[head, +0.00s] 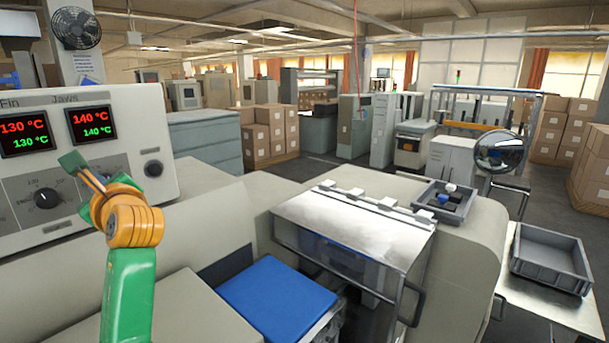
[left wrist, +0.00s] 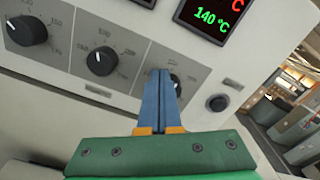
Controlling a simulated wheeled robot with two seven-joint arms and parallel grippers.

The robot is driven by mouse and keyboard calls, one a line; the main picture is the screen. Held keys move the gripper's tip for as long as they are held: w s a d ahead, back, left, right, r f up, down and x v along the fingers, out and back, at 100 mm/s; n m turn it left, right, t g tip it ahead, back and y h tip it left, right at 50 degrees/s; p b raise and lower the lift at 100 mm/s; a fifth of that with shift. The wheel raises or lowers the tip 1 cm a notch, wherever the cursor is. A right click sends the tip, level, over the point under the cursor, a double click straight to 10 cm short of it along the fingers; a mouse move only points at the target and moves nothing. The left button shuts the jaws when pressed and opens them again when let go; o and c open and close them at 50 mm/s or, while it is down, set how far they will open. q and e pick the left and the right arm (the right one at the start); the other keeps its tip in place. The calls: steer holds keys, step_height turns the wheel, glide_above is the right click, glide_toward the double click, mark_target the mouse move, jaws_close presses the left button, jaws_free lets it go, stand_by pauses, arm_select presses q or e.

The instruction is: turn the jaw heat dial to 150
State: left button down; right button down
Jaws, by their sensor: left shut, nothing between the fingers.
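The grey control panel (head: 60,100) is at the left of the head view. The display under the "Jaws" label (head: 92,124) reads 140 °C in red and 140 °C in green. In the left wrist view, the dial I take as the jaw heat dial (left wrist: 178,90) is a black knob below that display, mostly hidden behind my fingers. Its pointer and setting cannot be read. My left gripper (head: 92,178) is at the panel, its blue fingers shut together with nothing between them. The fingertips (left wrist: 159,72) overlap the dial; contact cannot be told. My right gripper is out of view.
Other dials, a middle one (left wrist: 100,61) and a left one (left wrist: 26,31), sit in the same row. A black round button (left wrist: 217,102) is right of the jaw dial. A metal cover (head: 350,230) and blue pad (head: 275,298) lie right of my arm.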

arm_select(q)
steer(key=shift+f, duration=0.15)
stand_by(0.3)
steer(key=shift+w+d+r, duration=0.45)
steer(key=shift+d+r, duration=0.05)
steer(key=shift+r, duration=0.35)
steer(key=shift+s+d+f+b, duration=0.1)
steer(key=shift+s+d+b, duration=0.1)
steer(key=shift+d+b, duration=0.15)
steer(key=b+v, duration=0.1)
steer(key=v, duration=0.4)
steer(key=shift+s, duration=0.15)
